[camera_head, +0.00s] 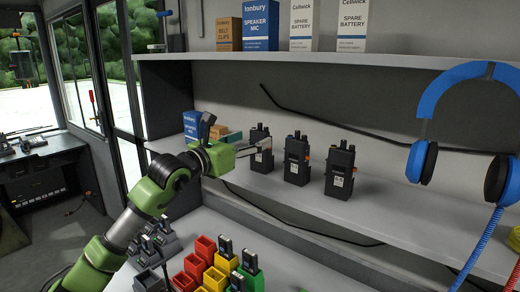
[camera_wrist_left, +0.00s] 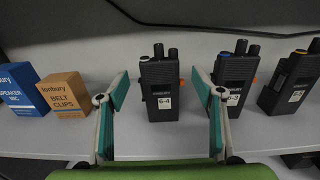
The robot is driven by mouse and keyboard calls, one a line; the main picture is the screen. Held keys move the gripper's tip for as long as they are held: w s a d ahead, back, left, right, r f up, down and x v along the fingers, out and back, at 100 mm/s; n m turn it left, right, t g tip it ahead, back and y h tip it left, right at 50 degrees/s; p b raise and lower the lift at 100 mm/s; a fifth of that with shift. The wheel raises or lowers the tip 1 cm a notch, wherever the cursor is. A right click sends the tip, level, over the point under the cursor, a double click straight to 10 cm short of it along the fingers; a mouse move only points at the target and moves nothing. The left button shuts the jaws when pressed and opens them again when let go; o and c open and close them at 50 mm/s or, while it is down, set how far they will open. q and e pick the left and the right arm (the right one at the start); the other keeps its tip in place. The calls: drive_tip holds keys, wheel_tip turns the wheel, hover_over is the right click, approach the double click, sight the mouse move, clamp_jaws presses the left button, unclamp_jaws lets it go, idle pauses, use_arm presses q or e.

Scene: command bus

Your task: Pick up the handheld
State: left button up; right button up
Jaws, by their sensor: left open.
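Three black handhelds stand upright in a row on the lower shelf. The leftmost handheld (camera_head: 261,160) is labelled 6-4 in the left wrist view (camera_wrist_left: 162,92). The middle handheld (camera_head: 297,162) also shows in the left wrist view (camera_wrist_left: 233,82), partly behind a finger. The right handheld (camera_head: 340,172) is at the wrist view's right edge (camera_wrist_left: 289,85). My left gripper (camera_head: 258,147) is open, facing the leftmost handheld. In the left wrist view its two fingers (camera_wrist_left: 160,82) appear on either side of that handheld. I cannot tell whether they touch it. My right gripper is not in view.
A belt clips box (camera_wrist_left: 63,94) and a blue speaker mic box (camera_wrist_left: 20,90) stand left of the handhelds. A blue headset (camera_head: 425,125) hangs at right. Coloured cups (camera_head: 205,245) with more radios sit below. The upper shelf (camera_head: 340,57) runs overhead.

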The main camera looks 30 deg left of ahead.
sight(257, 136)
use_arm(q)
drive_tip(key=shift+w+r+p, duration=0.2)
drive_tip(key=shift+w+p, duration=0.1)
drive_tip(key=shift+p, duration=0.05)
drive_tip(key=w+p, duration=0.3)
drive_tip(key=w, duration=0.1)
drive_tip(key=shift+d, duration=0.1)
drive_tip(key=shift+w+f, duration=0.2)
drive_tip(key=shift+w, duration=0.1)
drive_tip(key=shift+r, duration=0.1)
clamp_jaws()
